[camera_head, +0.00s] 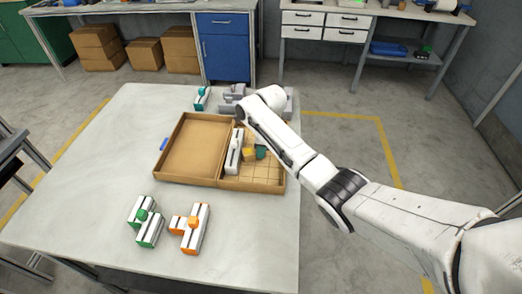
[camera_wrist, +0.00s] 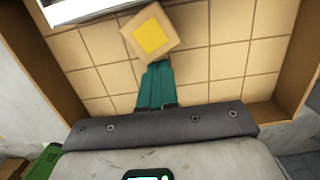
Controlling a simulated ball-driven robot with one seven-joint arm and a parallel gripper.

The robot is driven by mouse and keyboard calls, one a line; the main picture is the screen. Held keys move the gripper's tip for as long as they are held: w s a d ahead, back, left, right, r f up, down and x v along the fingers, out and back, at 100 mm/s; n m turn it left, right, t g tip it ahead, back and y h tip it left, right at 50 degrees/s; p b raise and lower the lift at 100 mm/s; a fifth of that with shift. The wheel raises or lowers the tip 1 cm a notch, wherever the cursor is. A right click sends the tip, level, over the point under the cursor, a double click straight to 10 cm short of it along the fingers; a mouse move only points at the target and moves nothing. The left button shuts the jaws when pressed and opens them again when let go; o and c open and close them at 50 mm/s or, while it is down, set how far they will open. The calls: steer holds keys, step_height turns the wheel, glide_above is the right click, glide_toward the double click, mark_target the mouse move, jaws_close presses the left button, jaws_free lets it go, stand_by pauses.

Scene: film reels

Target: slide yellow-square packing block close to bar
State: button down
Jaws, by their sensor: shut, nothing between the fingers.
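The packing block (camera_wrist: 150,35) is tan with a yellow square on its top, and sits turned at an angle on the gridded floor of the box's right compartment. In the head view the block (camera_head: 249,154) is just right of the white bar (camera_head: 234,152). The bar (camera_wrist: 75,8) is cut off at the wrist view's top left, with a small gap between it and the block. My gripper (camera_wrist: 158,66) has teal fingers, shut and empty, with tips at or very near the block's near side; contact cannot be told. The fingers (camera_head: 261,152) also show in the head view.
The open cardboard box (camera_head: 188,182) has an empty left compartment. Green-and-white (camera_head: 146,221) and orange-and-white (camera_head: 191,228) pieces stand on the grey table (camera_head: 90,190) in front. A teal-and-white piece (camera_head: 202,98) and grey parts (camera_head: 232,95) are behind the box.

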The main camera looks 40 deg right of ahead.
steer(key=shift+w+a, duration=0.15)
steer(key=shift+w, duration=0.05)
steer(key=shift+w+a+r+b, duration=0.15)
steer(key=shift+w+a+b, duration=0.2)
steer(key=shift+w+a, duration=0.25)
steer(key=shift+w+d+r, duration=0.1)
steer(key=shift+p, duration=0.3)
steer(key=shift+s+d+p, duration=0.3)
steer(key=shift+s+p, duration=0.35)
steer(key=shift+p, duration=0.05)
steer(key=shift+s+d+f, duration=0.2)
steer(key=shift+d, duration=0.05)
